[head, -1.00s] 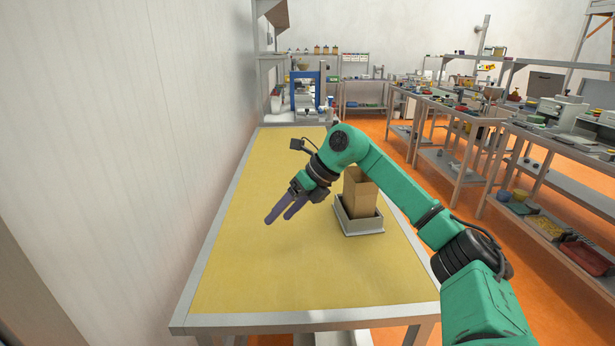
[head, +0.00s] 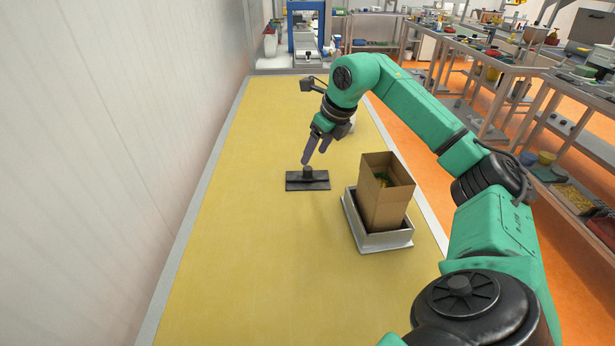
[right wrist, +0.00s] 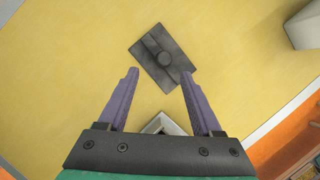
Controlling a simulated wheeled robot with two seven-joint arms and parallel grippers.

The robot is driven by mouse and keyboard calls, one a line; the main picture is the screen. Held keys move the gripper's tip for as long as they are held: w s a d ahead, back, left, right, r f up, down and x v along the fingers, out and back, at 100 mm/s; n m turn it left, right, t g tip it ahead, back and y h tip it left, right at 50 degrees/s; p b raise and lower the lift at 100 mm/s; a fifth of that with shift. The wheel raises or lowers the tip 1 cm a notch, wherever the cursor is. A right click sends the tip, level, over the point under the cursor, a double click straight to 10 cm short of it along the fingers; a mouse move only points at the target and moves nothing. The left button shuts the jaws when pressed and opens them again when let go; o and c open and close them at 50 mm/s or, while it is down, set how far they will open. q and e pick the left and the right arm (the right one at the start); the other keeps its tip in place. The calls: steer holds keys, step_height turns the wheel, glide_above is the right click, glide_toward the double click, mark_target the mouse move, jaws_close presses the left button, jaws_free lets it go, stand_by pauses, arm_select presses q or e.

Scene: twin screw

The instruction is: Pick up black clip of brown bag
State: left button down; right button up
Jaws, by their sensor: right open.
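The black clip (head: 307,182) lies flat on the yellow table as a dark rectangular plate with a round knob on top. It also shows in the right wrist view (right wrist: 163,61), just beyond the fingertips. My right gripper (head: 318,158) is open and empty, just above and behind the clip in the head view; in the right wrist view its purple fingers (right wrist: 160,74) are spread apart. The brown bag (head: 385,192) stands upright and open-topped in a grey tray (head: 386,241), right of the clip, with something green inside. My left gripper is not in view.
The yellow table (head: 220,230) is clear to the left and front of the clip. A wall runs along its left side. A pale object (right wrist: 305,25) stands at the upper right in the right wrist view. Shelves with equipment stand beyond the right side.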

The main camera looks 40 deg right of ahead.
mark_target(309, 168)
steer(key=x, duration=0.2)
steer(key=p+x, duration=0.1)
steer(key=x, duration=0.4)
steer(key=shift+w+d, duration=0.1)
steer(key=shift+d, duration=0.3)
steer(key=shift+w+f, duration=0.1)
steer(key=shift+f, duration=0.1)
jaws_close()
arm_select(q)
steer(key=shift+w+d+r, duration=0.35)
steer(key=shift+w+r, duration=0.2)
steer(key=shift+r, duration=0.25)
